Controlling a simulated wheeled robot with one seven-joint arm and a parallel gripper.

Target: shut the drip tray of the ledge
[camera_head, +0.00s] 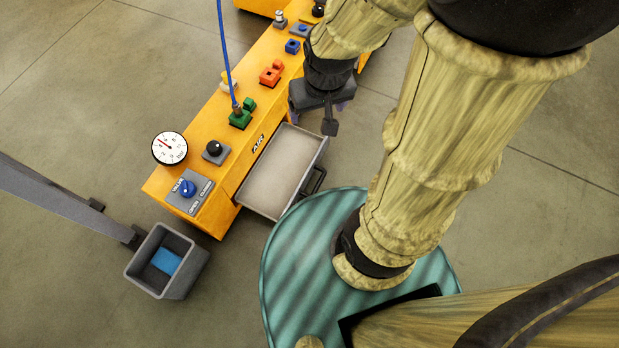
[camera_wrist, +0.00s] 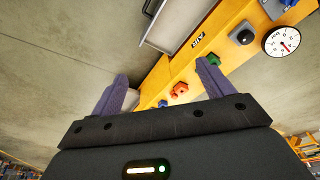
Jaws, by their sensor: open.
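The drip tray (camera_head: 272,176) is a shallow grey open tray pulled out from the front of the yellow ledge (camera_head: 205,128). It looks empty. Its dark handle (camera_head: 315,181) is on the outer side, towards my base. In the wrist view, the tray (camera_wrist: 178,22) shows at the top with its handle (camera_wrist: 150,8). My gripper (camera_head: 318,112) is near the tray's far end in the head view, apart from the handle. Its two purple fingers (camera_wrist: 160,92) are spread with nothing between them; my wrist partly hides them in the head view.
The ledge carries a round gauge (camera_head: 169,148), a blue valve knob (camera_head: 188,188), a black knob (camera_head: 214,149), and green (camera_head: 240,118) and orange (camera_head: 270,73) fittings. A blue hose rises from the green one. A grey bin (camera_head: 190,278) stands at the lower left. Floor right of the tray is clear.

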